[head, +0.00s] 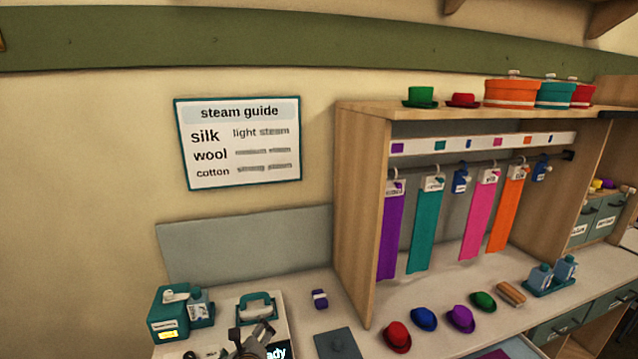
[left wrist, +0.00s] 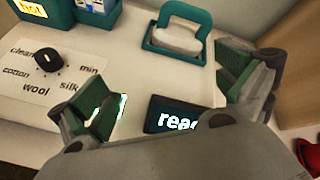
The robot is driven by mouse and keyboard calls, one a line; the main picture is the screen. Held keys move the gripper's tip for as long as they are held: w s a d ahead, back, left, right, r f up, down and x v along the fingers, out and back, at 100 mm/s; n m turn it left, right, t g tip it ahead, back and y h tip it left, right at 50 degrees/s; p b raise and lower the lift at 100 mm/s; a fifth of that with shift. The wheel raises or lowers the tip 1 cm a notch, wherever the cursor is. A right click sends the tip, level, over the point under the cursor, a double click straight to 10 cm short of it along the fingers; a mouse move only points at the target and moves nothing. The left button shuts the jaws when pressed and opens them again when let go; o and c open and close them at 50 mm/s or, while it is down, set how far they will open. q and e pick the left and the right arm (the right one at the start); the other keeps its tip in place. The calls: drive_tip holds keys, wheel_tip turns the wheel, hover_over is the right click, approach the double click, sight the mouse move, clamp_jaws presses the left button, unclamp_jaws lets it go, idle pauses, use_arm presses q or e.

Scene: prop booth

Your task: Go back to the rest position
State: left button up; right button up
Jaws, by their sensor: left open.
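My left gripper (head: 257,337) shows at the bottom of the head view, in front of the teal-handled steam iron (head: 256,308). In the left wrist view its two green-padded fingers (left wrist: 168,95) are spread apart with nothing between them. The iron (left wrist: 178,38) stands beyond the fingertips, apart from them. A dark display reading "ready" (left wrist: 180,116) lies below, between the fingers, partly hidden by my gripper. A dial (left wrist: 48,60) with fabric names around it is at the left. My right gripper is in neither view.
A teal steamer unit (head: 170,313) stands left of the iron. A wooden cubby (head: 358,200) with hanging ribbons rises to the right. Several small hats, including a red one (head: 397,336), and a brush (head: 510,294) lie on the counter. A dark flat block (head: 337,344) lies nearby.

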use_arm(q)
drive_tip(key=s+a+f+n+g+h, duration=0.15)
drive_tip(key=s+n+g, duration=0.25)
drive_tip(key=s+n, duration=0.85)
drive_tip(key=s+a+f+n+g+h, duration=0.1)
drive_tip(key=s+f+n+g+h, duration=0.25)
drive_tip(key=s+n, duration=0.9)
wheel_tip(320, 180, down, 33)
drive_tip(key=s+m+g+y, duration=0.1)
drive_tip(key=s+g, duration=0.1)
drive_tip(key=s, duration=0.1)
drive_tip(key=s+a+f, duration=0.2)
drive_tip(key=s+f, duration=0.7)
drive_tip(key=s, duration=0.2)
drive_tip(key=s+a+f+g, duration=0.1)
drive_tip(key=s+a+f, duration=0.1)
drive_tip(key=s+f, duration=0.8)
drive_tip(key=shift+s+a+f, duration=0.15)
drive_tip(key=shift+s+f, duration=0.15)
drive_tip(key=shift+s, duration=0.2)
idle(0.9)
